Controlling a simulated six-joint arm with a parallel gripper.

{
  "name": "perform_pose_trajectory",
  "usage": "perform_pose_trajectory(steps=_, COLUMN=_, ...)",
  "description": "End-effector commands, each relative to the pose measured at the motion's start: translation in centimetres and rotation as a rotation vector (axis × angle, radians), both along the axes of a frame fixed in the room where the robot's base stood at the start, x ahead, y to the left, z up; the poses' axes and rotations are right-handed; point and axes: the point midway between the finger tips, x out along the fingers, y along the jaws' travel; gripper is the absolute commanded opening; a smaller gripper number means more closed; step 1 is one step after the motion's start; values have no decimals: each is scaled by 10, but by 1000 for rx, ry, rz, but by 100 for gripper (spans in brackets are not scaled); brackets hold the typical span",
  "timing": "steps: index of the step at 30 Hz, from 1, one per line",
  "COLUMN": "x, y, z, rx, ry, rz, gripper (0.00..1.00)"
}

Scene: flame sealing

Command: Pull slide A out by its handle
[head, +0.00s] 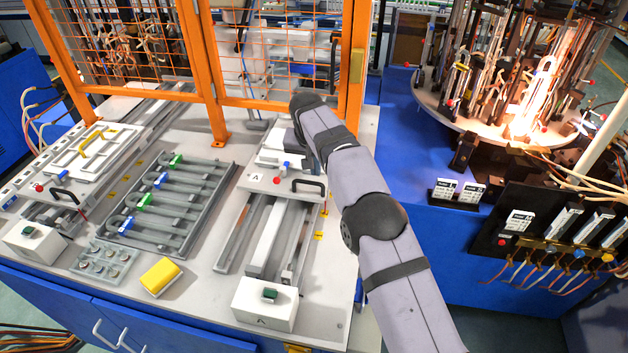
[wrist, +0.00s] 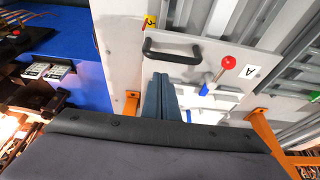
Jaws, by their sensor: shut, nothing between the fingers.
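Slide A (head: 262,188) is a light grey plate marked "A" on rails, toward the right of the bench in the head view. It has a black bow handle (head: 309,185), a red ball knob (head: 277,181) and a blue part. In the wrist view the handle (wrist: 172,57) stands on the plate just beyond the fingertips. My gripper (wrist: 159,78) is shut and empty, its blue-grey fingers together and apparently apart from the handle. In the head view the gripper is mostly hidden by my arm, above the rear of the slide.
An orange mesh guard (head: 210,100) stands behind the slide. A tray of glass tubes (head: 170,205) lies to the left. A white box with a green button (head: 265,303) sits at the front of the rails. A glowing carousel (head: 500,120) stands at the right.

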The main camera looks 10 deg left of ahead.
Motion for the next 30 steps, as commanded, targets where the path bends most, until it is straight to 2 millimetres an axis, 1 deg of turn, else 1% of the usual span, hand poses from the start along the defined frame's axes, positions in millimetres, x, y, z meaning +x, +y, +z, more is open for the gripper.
perform_pose_trajectory(steps=3, x=-6, y=1, z=2, rx=-1, ry=2, rz=1, gripper=0)
perform_pose_trajectory(steps=12, x=-15, y=0, z=-1, rx=0, ry=1, rz=0, gripper=0)
perform_pose_trajectory(steps=30, x=-18, y=0, z=-2, rx=0, ry=1, rz=0, gripper=0)
